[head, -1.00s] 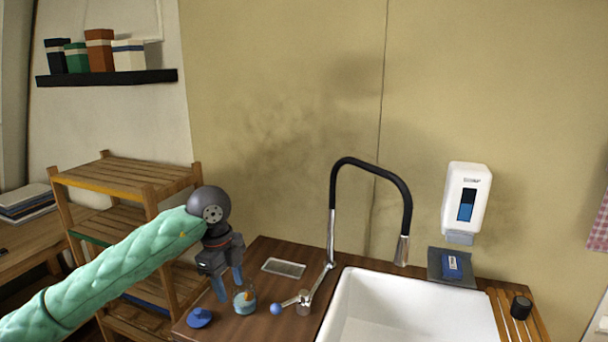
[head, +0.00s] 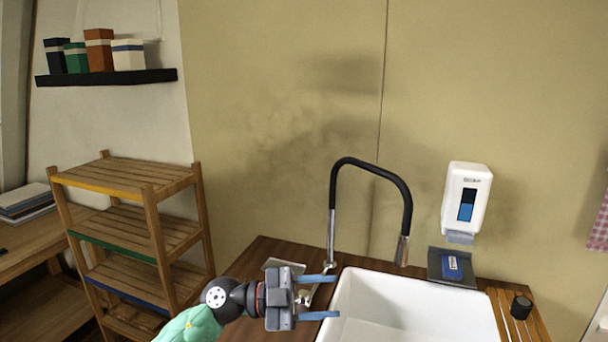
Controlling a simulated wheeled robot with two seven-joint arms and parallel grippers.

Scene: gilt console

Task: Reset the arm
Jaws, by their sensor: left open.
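My left arm, in its green padded sleeve, comes up from the bottom edge of the head view. Its gripper (head: 336,297) points to the right, with two blue fingers apart and nothing between them. The fingers are in front of the base of the faucet (head: 408,205) and the left rim of the white sink (head: 349,287); I cannot tell whether they touch either. The arm and gripper cover the left part of the wooden counter (head: 262,251). My right gripper is not in view.
A slatted wooden rack (head: 125,174) stands on the left, below a black shelf (head: 107,77) with several boxes. A soap dispenser (head: 466,200) hangs on the wall above a blue box (head: 452,265). A dark cup (head: 521,307) stands on the slats right of the sink.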

